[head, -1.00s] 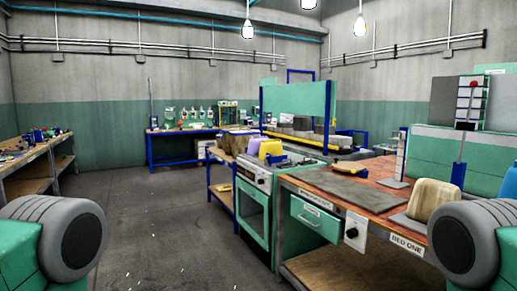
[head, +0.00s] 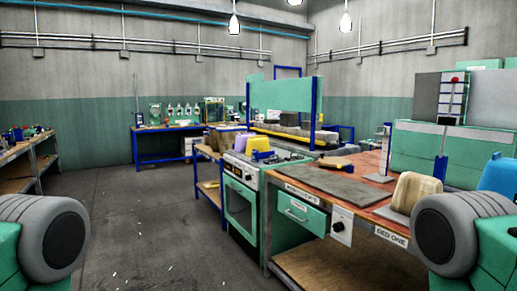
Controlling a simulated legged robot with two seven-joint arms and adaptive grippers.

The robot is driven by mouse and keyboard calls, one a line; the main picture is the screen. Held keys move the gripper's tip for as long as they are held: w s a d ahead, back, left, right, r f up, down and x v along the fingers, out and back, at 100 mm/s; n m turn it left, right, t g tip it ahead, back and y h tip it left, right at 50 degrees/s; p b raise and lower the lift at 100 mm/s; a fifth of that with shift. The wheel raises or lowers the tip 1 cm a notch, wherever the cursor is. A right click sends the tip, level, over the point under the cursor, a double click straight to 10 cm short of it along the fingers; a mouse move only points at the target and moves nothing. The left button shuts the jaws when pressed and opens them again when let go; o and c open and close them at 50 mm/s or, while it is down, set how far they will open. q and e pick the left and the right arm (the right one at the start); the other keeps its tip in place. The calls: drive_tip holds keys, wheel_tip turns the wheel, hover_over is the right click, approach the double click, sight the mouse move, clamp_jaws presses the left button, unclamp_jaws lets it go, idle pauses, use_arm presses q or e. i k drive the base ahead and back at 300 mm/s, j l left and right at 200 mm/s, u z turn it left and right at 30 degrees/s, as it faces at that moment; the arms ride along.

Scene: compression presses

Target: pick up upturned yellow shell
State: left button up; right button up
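A smaller yellow item (head: 335,161) lies on the wooden bench further right. A cream-yellow rounded block (head: 415,191) stands on a grey plate at the near right of the bench. I cannot tell which of these is the upturned shell. Neither gripper is in view. Only my grey rounded arm joints show at the lower left and lower right.
The wooden bench (head: 358,204) with a grey mat (head: 328,181) fills the right side. The green oven-like unit (head: 240,213) adjoins it. A blue rounded piece (head: 497,180) is at the right edge.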

sight(261, 143)
drive_tip(key=i+j+u, duration=0.25)
drive_tip(key=i, duration=0.3)
drive_tip(key=i+j+u, duration=0.1)
drive_tip(key=i+u, duration=0.15)
drive_tip(key=i, duration=0.3)
drive_tip(key=i+u, duration=0.2)
drive_tip(key=i, duration=0.8)
drive_tip(key=i+u, duration=0.15)
drive_tip(key=i, duration=0.9)
